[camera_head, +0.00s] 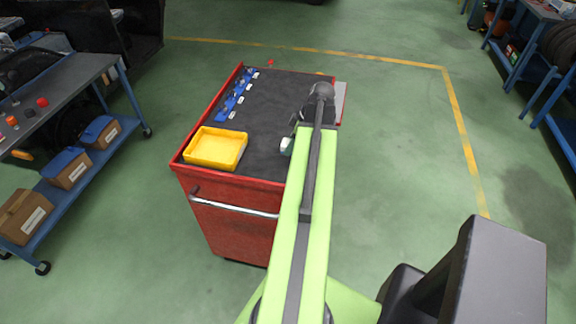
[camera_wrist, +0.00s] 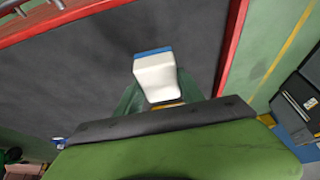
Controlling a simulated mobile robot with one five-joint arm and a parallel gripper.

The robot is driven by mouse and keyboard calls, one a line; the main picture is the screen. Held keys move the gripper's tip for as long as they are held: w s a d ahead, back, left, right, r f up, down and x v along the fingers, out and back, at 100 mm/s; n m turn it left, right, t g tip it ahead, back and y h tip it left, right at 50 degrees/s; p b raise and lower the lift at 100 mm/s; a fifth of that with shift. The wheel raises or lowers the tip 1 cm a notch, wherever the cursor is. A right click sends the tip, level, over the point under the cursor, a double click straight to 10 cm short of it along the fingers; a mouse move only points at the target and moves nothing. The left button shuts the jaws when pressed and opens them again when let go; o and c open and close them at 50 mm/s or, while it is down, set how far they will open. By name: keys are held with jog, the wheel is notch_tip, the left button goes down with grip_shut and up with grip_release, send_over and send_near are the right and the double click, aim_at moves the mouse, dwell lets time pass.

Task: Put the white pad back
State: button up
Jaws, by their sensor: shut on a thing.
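The white pad (camera_wrist: 155,72), a small white block with a blue edge, shows in the wrist view in front of my gripper (camera_wrist: 160,94). My gripper is shut on it, with dark green fingers on either side. The black top of the red cart fills the view behind the pad; I cannot tell whether the pad touches it. In the head view the pad (camera_head: 287,146) shows at the left of my arm's end, over the right part of the cart top (camera_head: 262,110). My arm hides part of the cart's right side.
A yellow tray (camera_head: 215,148) stands at the cart's front left corner. A blue holder (camera_head: 236,95) with small items and white labels lies along the left edge. The middle of the cart top is clear. A grey workbench (camera_head: 60,90) stands at the left.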

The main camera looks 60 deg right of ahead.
aim_at(288, 164)
jog(key=shift+a+f, duration=0.35)
jog(key=shift+a, duration=0.25)
jog(key=shift+a+f, duration=0.35)
jog(key=shift+a, duration=0.2)
notch_tip(288, 164, down, 4)
jog(key=b, duration=0.4)
jog(key=shift+w+f+b, duration=0.1)
jog(key=shift+f+b, duration=0.05)
jog(key=shift+b, duration=0.25)
jog(key=shift+r, duration=0.2)
jog(key=shift+f, duration=0.1)
jog(key=o, duration=0.9)
jog(key=shift+f, duration=0.15)
jog(key=shift+c, duration=0.2)
jog(key=o, duration=0.5)
jog(key=shift+c, duration=0.2)
jog(key=shift+r, duration=0.2)
